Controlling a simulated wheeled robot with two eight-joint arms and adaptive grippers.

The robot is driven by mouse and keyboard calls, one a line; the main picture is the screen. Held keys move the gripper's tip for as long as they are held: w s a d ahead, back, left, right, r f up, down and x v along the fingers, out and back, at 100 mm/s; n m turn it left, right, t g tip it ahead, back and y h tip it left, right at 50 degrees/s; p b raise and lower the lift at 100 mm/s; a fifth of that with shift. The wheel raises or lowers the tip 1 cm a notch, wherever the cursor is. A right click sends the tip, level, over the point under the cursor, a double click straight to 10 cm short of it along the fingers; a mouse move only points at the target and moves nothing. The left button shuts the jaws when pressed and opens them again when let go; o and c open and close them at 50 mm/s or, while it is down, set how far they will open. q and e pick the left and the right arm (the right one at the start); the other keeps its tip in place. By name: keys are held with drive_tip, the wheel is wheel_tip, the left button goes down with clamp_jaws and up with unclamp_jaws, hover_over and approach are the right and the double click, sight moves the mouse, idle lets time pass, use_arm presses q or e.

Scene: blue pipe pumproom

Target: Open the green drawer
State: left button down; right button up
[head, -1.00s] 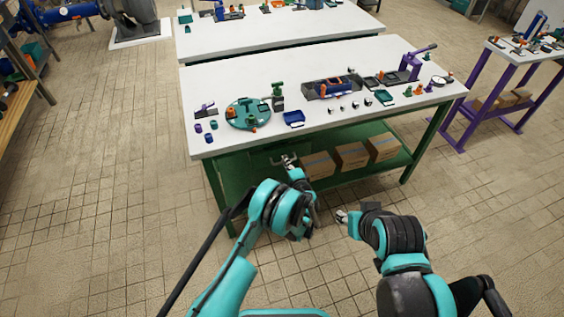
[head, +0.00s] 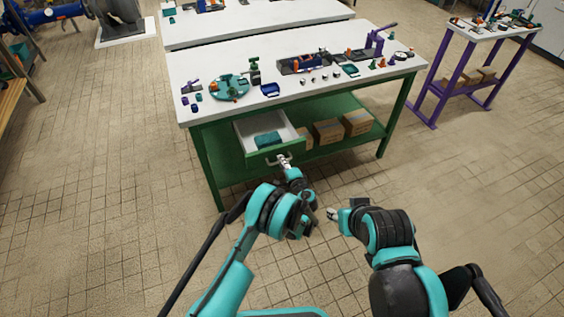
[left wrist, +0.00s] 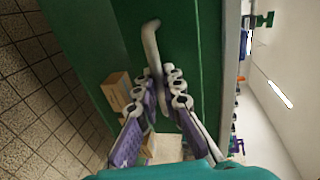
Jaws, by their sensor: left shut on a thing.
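The green drawer (head: 277,152) under the white-topped workbench stands pulled out, and its pale inside shows in the head view. A teal object (head: 267,140) lies in it. My left gripper (head: 284,160) is at the drawer's front, shut on the pale bar handle (left wrist: 151,45). In the left wrist view the purple-padded fingers (left wrist: 160,105) lie on both sides of the handle, in front of the green drawer face (left wrist: 190,60). My right gripper (head: 332,214) is low in front of the bench, away from the drawer; its finger gap is too small to judge.
The bench top (head: 215,118) carries a round teal fixture (head: 229,87), a blue tray (head: 270,89) and other small parts. Cardboard boxes (head: 328,131) stand on the green lower shelf, right of the drawer. The tiled floor before the bench is clear.

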use_arm(q)
drive_tip(key=shift+s, duration=0.1)
drive_tip(key=c, duration=1.9)
unclamp_jaws()
drive_tip(key=v, duration=1.2)
